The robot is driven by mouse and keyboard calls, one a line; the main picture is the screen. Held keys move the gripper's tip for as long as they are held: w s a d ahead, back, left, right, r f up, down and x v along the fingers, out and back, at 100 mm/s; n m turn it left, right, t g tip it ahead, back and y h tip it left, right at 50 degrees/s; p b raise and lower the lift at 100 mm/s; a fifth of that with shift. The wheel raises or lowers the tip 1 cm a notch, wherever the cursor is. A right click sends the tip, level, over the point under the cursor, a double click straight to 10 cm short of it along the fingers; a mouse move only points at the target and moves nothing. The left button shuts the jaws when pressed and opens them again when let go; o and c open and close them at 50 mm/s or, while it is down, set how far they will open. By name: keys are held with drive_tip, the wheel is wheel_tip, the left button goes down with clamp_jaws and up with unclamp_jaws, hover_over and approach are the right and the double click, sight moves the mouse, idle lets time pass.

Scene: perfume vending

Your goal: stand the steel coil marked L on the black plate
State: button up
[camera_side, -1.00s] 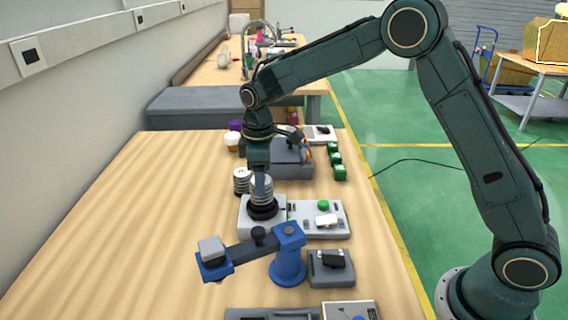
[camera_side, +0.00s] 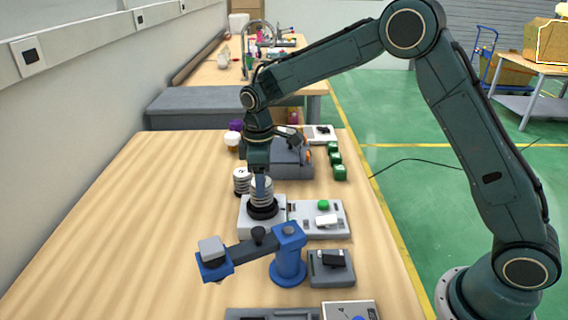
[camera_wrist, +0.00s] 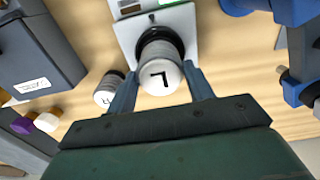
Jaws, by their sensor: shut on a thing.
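The steel coil marked L (camera_wrist: 160,77) has a white top with a black L and ridged grey sides. My gripper (camera_wrist: 162,84) is shut on it, one finger on each side. In the side view my gripper (camera_side: 261,186) points straight down with the coil (camera_side: 262,194) upright in it. The black plate (camera_side: 262,212) is a round dark disc on a light grey unit, directly under the coil. It also shows behind the coil in the wrist view (camera_wrist: 160,35). The coil's lower end is at the plate; I cannot tell for sure whether they touch.
A second coil with a white marked top (camera_side: 242,181) stands close to the left. A blue arm-like fixture (camera_side: 288,262) stands in front. A grey machine (camera_side: 291,160) and green blocks (camera_side: 335,160) are behind to the right. The left of the table is clear.

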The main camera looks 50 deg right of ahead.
drive_tip(key=shift+f, duration=0.45)
idle(0.6)
drive_tip(key=o, duration=1.4)
drive_tip(key=shift+o, duration=0.2)
drive_tip(key=shift+r, duration=0.1)
drive_tip(key=shift+r, duration=3.4)
